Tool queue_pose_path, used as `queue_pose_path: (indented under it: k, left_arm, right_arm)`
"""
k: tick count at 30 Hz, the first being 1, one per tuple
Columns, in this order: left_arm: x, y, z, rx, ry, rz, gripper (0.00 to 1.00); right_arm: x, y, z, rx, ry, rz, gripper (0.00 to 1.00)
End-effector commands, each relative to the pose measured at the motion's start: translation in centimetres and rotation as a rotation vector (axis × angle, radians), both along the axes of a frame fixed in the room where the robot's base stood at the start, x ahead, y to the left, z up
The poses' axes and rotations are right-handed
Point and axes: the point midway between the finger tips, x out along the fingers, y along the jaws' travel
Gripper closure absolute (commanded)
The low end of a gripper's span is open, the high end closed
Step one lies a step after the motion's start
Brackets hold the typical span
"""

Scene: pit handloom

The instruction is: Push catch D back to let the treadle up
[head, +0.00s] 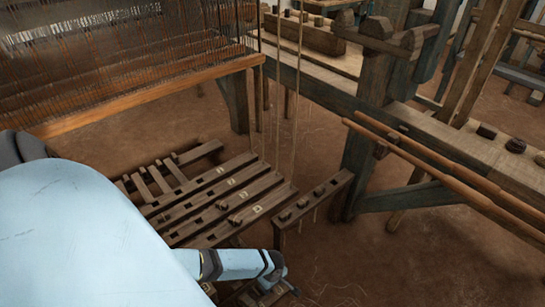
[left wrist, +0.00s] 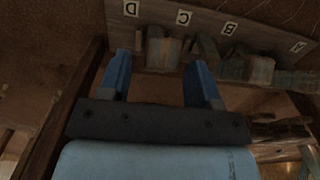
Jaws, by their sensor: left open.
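My left gripper (left wrist: 158,62) is open, with its two blue fingers pointing at a wooden board (left wrist: 255,32) that carries the upside-down labels D, C, B and A. A pale wooden block (left wrist: 160,48), by the D and C labels, shows between the fingertips; I cannot tell whether it is catch D or whether a finger touches it. More blocks sit under B and A. In the head view my left gripper (head: 273,284) is low at the bottom, in front of the treadles (head: 215,205), partly hidden by its own wrist. My right gripper is not in view.
A short plank with pegs (head: 312,204) stands right of the treadles, with cords hanging nearby. A loom beam (head: 150,95) with warp threads crosses the upper left. Heavy posts and rails (head: 365,150) stand at the right. Bare earth floor (head: 400,260) lies at the lower right.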

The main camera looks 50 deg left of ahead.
Motion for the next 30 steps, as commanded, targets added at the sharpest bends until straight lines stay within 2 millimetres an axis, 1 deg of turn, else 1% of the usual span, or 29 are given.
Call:
queue_pose_path:
  k: [1, 6, 17, 18, 20, 21, 23, 24, 25, 28, 30]
  left_arm:
    - [0.0, 0.0, -1.3, 0.0, 0.0, -0.001, 0.42]
    - [0.0, 0.0, -2.6, 0.0, -0.001, -0.001, 0.42]
    - [0.0, 0.0, -2.8, 0.0, -0.001, -0.001, 0.42]
    - [0.0, 0.0, -2.8, 0.0, -0.001, -0.001, 0.51]
    - [0.0, 0.0, -2.8, 0.0, -0.001, -0.001, 0.65]
    - [0.0, 0.0, -2.8, 0.0, -0.001, -0.001, 0.74]
    - [0.0, 0.0, -2.8, 0.0, -0.001, -0.001, 0.88]
    - [0.0, 0.0, -2.8, 0.0, -0.001, -0.001, 0.97]
    - [0.0, 0.0, -2.8, 0.0, -0.001, -0.001, 1.0]
    - [0.0, 0.0, -2.8, 0.001, -0.001, 0.0, 1.0]
    - [0.3, 0.0, -2.6, 0.006, -0.007, 0.003, 1.0]
  right_arm:
    - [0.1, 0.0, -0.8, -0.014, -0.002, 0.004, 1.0]
    - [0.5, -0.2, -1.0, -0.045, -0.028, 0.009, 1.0]
    - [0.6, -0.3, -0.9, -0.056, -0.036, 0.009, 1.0]
    - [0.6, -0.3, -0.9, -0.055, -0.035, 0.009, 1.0]
    - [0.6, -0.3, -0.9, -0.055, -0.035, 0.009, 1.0]
    - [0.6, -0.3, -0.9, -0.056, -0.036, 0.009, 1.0]
    - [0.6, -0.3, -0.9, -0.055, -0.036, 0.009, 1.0]
    - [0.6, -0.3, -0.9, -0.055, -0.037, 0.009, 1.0]
    - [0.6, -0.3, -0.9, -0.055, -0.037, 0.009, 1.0]
    - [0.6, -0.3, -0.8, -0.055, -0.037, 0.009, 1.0]
    - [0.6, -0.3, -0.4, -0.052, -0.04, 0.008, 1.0]
